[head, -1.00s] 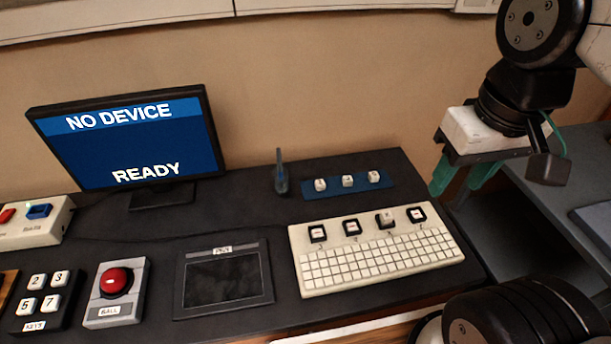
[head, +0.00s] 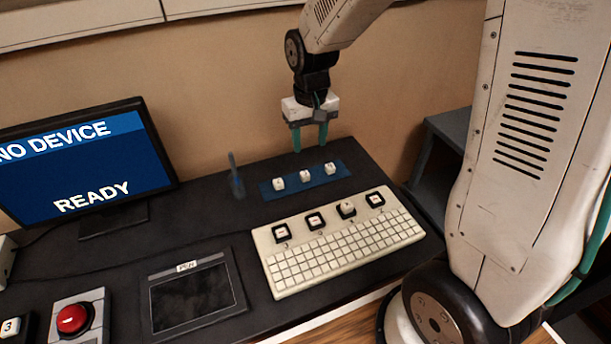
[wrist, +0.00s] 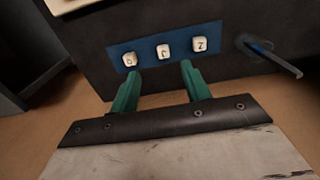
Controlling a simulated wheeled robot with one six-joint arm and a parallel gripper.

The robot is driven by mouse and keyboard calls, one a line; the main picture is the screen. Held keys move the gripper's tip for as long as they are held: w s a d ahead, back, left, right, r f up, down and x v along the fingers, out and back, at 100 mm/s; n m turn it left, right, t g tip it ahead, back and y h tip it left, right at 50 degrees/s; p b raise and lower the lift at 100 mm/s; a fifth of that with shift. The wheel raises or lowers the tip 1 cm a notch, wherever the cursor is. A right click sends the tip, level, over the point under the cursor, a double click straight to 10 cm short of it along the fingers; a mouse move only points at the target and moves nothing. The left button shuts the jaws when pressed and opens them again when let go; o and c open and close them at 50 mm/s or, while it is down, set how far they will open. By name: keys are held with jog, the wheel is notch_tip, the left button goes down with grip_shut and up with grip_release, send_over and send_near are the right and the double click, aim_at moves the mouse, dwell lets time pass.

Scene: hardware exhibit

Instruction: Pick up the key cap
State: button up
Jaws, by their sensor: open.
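Three white key caps stand in a row on a blue strip (head: 266,189) behind the keyboard: a left one (head: 279,184), a middle one (head: 305,176) and a right one (head: 330,168). In the wrist view they bear dark marks; one cap (wrist: 199,44) seems to read Z, the others (wrist: 163,51) (wrist: 129,59) are less clear. My gripper (head: 311,150) points down, open and empty, above and behind the strip. Its green fingers (wrist: 160,70) show apart in the wrist view, short of the caps.
A cream keyboard (head: 345,243) with several black sockets along its top lies in front of the strip. A dark upright pen-like tool (head: 236,180) stands left of the strip. A monitor (head: 85,165), a dark pad (head: 190,298) and a red ball (head: 73,319) are farther left.

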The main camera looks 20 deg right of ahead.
aim_at(305, 173)
jog(key=f, duration=0.1)
jog(key=w+f, duration=0.2)
jog(key=f, duration=0.1)
jog(key=shift+w+a, duration=0.2)
jog(key=shift+a, duration=0.05)
jog(key=shift+f, duration=0.4)
notch_tip(305, 173, down, 7)
jog(key=shift+s+d+f, duration=0.1)
jog(key=shift+s, duration=0.05)
grip_shut()
